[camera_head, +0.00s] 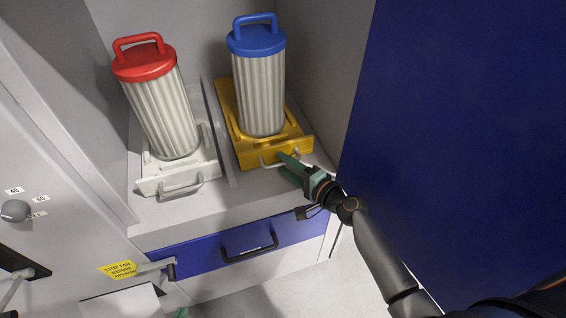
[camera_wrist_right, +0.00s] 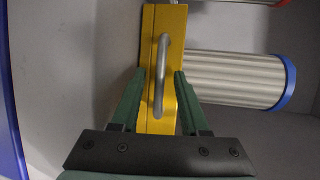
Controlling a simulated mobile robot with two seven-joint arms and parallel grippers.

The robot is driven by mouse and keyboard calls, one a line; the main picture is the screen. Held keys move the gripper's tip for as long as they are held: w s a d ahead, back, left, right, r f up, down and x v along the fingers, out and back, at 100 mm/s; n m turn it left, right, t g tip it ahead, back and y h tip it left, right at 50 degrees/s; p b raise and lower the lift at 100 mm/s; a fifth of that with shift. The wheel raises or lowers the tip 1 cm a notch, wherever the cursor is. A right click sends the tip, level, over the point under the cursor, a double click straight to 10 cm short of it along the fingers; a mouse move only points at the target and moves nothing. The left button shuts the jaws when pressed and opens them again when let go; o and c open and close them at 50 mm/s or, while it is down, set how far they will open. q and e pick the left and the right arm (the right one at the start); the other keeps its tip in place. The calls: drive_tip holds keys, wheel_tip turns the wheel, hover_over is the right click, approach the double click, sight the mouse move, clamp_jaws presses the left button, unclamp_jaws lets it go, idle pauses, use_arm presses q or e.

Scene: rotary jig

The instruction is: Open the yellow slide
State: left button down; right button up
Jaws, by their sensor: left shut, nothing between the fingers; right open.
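The yellow slide (camera_head: 245,153) sits on the cabinet shelf and carries a pleated filter with a blue cap (camera_head: 257,40). Its grey bar handle (camera_head: 268,164) is on the front face. My right gripper (camera_head: 285,161) is at the right part of this handle. In the right wrist view, the right gripper (camera_wrist_right: 157,90) is open, its green fingers on either side of the handle (camera_wrist_right: 161,70), with the yellow slide (camera_wrist_right: 150,30) behind. Whether the fingers touch the handle is unclear. Only a green tip of my left gripper (camera_head: 181,313) shows at the bottom edge; it is shut and empty.
A white slide (camera_head: 150,186) with a red-capped filter (camera_head: 145,60) stands to the left, past a low divider. Below is a blue drawer (camera_head: 205,250) with a black handle. A large blue panel (camera_head: 440,130) stands close on the right. A yellow label (camera_head: 118,270) is lower left.

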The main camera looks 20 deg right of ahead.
drive_tip(key=shift+w+a+f, duration=0.1)
drive_tip(key=shift+w+a, duration=0.2)
drive_tip(key=shift+w, duration=0.3)
clamp_jaws()
idle(1.1)
